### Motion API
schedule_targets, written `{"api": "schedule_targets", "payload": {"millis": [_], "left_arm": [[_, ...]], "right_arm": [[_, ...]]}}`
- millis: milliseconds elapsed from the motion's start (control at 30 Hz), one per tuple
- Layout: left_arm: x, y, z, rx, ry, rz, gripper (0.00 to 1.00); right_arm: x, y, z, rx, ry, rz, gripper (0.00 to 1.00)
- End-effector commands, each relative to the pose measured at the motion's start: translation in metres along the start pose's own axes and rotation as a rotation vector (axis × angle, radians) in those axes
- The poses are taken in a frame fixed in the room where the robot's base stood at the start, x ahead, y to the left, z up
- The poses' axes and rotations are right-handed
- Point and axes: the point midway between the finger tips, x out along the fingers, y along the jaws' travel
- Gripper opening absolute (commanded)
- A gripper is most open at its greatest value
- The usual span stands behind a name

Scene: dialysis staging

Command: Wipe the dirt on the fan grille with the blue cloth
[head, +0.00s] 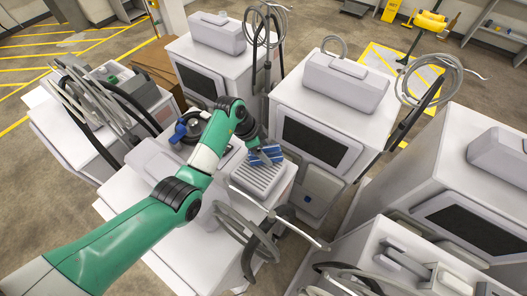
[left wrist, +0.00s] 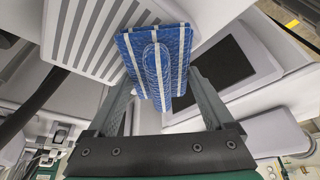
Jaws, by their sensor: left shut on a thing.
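The blue cloth (head: 267,156) with pale stripes is held in my left gripper (head: 259,152), over the far edge of the fan grille (head: 259,182). The grille is a pale slatted panel on top of a white machine. In the left wrist view the cloth (left wrist: 176,42) is pinched between the two fingers of my left gripper (left wrist: 160,85), and the slatted grille (left wrist: 98,40) lies beside and behind it. I cannot tell whether the cloth touches the slats. I make out no dirt on the visible slats. My right gripper is not in view.
White machines with dark screens (head: 315,139) stand close behind and to the right. Coiled grey hoses (head: 245,228) hang beside the grille's machine. A blue knob (head: 180,130) is left of my arm. Open floor (head: 35,205) lies at the far left.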

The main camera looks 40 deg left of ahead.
Motion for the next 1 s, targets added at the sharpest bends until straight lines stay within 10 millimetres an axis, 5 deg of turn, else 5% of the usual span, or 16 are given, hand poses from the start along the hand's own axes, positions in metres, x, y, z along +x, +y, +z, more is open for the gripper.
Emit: {"api": "schedule_targets", "payload": {"millis": [1000], "left_arm": [[-0.011,0.034,0.032,-0.002,-0.005,0.004,0.23]], "right_arm": [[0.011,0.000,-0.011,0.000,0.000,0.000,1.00]]}}
